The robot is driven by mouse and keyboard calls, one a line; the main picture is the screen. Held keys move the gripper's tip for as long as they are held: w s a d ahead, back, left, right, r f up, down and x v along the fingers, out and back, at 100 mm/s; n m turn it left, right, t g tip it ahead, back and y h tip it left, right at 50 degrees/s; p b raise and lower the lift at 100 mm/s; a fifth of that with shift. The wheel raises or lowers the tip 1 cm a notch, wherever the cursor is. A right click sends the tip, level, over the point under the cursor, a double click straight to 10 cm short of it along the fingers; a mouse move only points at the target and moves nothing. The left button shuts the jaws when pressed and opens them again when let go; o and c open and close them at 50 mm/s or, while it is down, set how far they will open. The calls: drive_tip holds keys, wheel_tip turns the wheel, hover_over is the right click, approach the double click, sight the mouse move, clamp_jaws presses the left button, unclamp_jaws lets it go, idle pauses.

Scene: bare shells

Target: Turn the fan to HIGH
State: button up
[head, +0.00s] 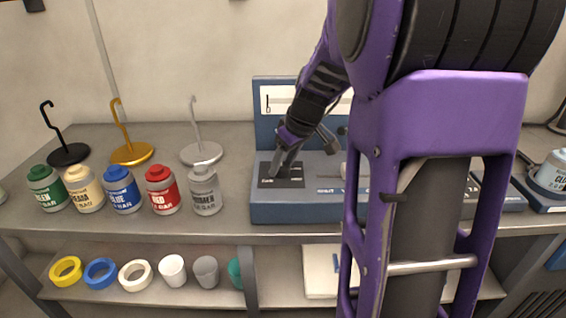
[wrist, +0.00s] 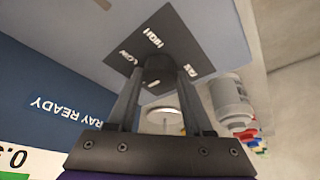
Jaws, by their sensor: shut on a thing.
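The fan control is a dark square plate (wrist: 176,38) with white lettering around a dark knob (wrist: 158,68) in the wrist view. HIGH is on the far side of the knob and LOW to its left; a label at right is only partly legible. My gripper (wrist: 157,85) is shut on the knob, one finger on each side. In the head view, the plate (head: 290,183) lies on the blue console's top at left, with my gripper (head: 277,168) on it. Which label the knob points at I cannot tell.
The blue console (head: 300,213) stands on the grey bench. Several labelled jars, such as the grey one (head: 205,192), stand left of it, with hooked stands (head: 202,153) behind. My arm hides much of the console's right side. A lower shelf holds rings and cups.

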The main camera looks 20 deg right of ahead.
clamp_jaws()
